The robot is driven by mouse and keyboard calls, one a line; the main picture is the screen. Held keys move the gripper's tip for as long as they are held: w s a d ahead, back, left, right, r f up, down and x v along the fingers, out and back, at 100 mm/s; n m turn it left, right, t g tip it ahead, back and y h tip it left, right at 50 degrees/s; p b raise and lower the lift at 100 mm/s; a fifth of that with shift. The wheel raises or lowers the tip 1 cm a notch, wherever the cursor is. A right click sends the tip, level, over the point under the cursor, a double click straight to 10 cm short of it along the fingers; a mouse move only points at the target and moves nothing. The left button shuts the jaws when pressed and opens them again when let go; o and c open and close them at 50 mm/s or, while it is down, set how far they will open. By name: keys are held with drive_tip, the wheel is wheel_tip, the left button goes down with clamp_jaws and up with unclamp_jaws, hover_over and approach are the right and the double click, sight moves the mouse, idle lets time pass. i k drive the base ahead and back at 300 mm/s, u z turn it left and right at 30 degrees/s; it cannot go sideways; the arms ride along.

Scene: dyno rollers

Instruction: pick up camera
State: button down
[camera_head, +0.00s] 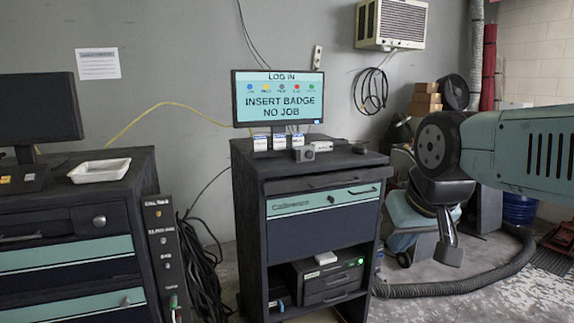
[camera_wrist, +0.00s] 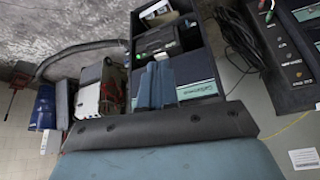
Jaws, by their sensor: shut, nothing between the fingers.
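A small dark grey box with a round front, which looks like the camera (camera_head: 304,154), sits on top of the middle cabinet (camera_head: 322,205), in front of the monitor (camera_head: 278,98). I cannot make it out in the wrist view. My gripper (camera_head: 449,250) hangs from my arm to the right of the cabinet, pointing down, apart from the camera and lower than it. In the wrist view my gripper's fingers (camera_wrist: 154,85) are shut and empty, in front of the cabinet, which appears upside down.
Small white-and-blue boxes (camera_head: 279,142) stand behind the camera, and a dark puck-like item (camera_head: 359,150) lies to its right. A left cabinet (camera_head: 70,240) carries a white tray (camera_head: 99,170). A thick hose (camera_head: 460,289) lies on the floor at right.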

sight(303, 153)
drive_tip(key=u, duration=0.05)
drive_tip(key=k, duration=0.65)
drive_tip(key=u, duration=0.4)
drive_tip(key=i, duration=1.8)
drive_tip(key=z, duration=0.55)
